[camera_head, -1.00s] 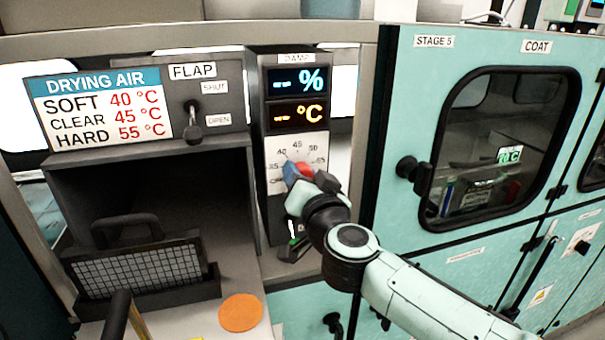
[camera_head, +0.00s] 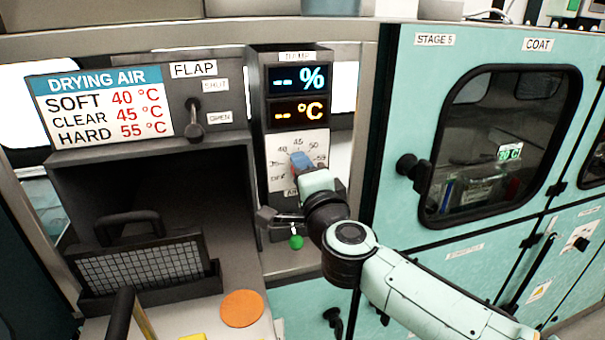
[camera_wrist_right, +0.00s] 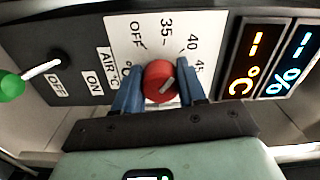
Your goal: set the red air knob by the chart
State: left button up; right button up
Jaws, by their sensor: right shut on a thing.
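The red air knob (camera_wrist_right: 158,84) sits on a white dial (camera_wrist_right: 125,25) in the right wrist view. Its pale pointer line slants up and right, toward the 40 and 45 side. My right gripper (camera_wrist_right: 160,78) has its blue fingers on either side of the knob, shut on it. In the head view the right gripper (camera_head: 301,163) is at the dial (camera_head: 281,150) and hides the knob. The drying air chart (camera_head: 103,108) reads SOFT 40, CLEAR 45, HARD 55 °C. My left gripper is not in view.
The displays (camera_head: 298,96) above the dial show only dashes. A green-tipped switch (camera_wrist_right: 12,86) stands by the OFF label, below the dial. A flap lever (camera_head: 195,122) is left of the panel. A mesh-faced box (camera_head: 140,268) stands before the dark opening. A teal cabinet (camera_head: 400,80) is at right.

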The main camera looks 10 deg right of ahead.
jog(key=shift+a+f+m, duration=0.15)
jog(key=shift+f+m, duration=0.05)
jog(key=shift+m, duration=0.9)
jog(key=o, duration=1)
jog(key=shift+a+r, duration=0.1)
jog(key=shift+o, duration=0.2)
